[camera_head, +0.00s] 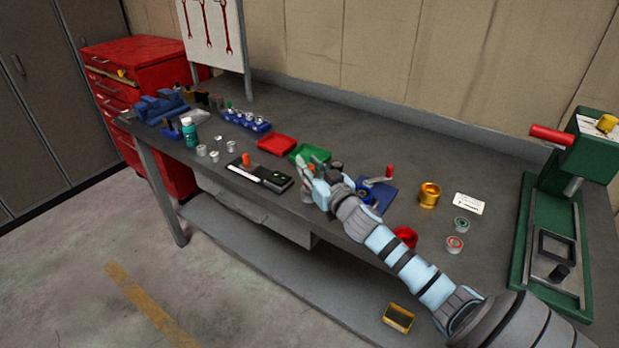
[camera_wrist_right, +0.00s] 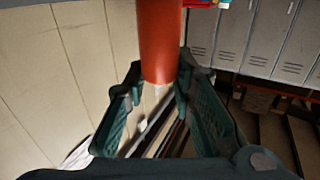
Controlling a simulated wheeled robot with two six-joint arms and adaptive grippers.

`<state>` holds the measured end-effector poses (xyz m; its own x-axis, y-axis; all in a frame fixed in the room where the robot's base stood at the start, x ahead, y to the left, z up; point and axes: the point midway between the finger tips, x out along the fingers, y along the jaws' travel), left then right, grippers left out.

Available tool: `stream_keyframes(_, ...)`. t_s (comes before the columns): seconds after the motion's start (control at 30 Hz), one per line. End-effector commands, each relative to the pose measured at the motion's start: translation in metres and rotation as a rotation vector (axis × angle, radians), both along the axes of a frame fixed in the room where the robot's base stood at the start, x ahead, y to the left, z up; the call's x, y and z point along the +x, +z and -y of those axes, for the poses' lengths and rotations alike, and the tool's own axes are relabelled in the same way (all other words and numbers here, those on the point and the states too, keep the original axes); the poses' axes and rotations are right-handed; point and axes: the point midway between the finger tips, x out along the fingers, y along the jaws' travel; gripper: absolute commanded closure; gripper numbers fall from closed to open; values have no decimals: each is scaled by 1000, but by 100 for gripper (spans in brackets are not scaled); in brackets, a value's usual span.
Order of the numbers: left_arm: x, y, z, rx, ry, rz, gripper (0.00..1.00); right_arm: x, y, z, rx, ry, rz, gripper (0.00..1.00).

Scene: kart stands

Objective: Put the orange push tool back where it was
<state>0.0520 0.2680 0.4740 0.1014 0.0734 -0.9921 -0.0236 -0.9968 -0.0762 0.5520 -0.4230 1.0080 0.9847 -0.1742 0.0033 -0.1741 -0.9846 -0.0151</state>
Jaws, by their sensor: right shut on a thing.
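The orange push tool (camera_wrist_right: 160,40) shows in the right wrist view as a smooth orange-red cylinder between the fingers of my right gripper (camera_wrist_right: 165,92). The gripper is shut on it, and its far end runs out of the top of that view. In the head view my right gripper (camera_head: 311,170) is over the front part of the bench, beside the green tray. The held tool cannot be made out clearly there. My left gripper is not in view.
A black box (camera_head: 272,181) with a small orange upright piece (camera_head: 246,160) lies left of my gripper. A red tray (camera_head: 276,144) and green tray (camera_head: 308,152) are behind. A blue fixture (camera_head: 378,194) and brass cup (camera_head: 429,194) are right. The bench's back middle is clear.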

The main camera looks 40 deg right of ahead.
Motion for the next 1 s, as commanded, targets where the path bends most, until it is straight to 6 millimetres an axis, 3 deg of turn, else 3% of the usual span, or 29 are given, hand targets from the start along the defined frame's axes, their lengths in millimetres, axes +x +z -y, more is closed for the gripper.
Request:
stream_keyframes(0.03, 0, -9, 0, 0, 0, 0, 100, 0, -14, 0, 2, 0, -1, 100)
stream_keyframes(0.1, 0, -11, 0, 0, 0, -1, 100, 0, -21, 0, 1, 1, 0, 100)
stream_keyframes(0.37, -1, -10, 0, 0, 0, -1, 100, 0, -20, 0, 1, 1, 1, 100)
stream_keyframes(0.4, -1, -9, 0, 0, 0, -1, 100, 0, -20, 0, 1, 0, 0, 70)
stream_keyframes(0.5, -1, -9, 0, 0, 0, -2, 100, 0, -20, 0, 1, 1, 0, 57)
stream_keyframes(0.83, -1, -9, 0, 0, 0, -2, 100, -2, -19, 0, -1, 1, 0, 57)
stream_keyframes(1.0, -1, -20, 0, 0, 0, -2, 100, -28, -23, -5, -7, 3, -3, 57)
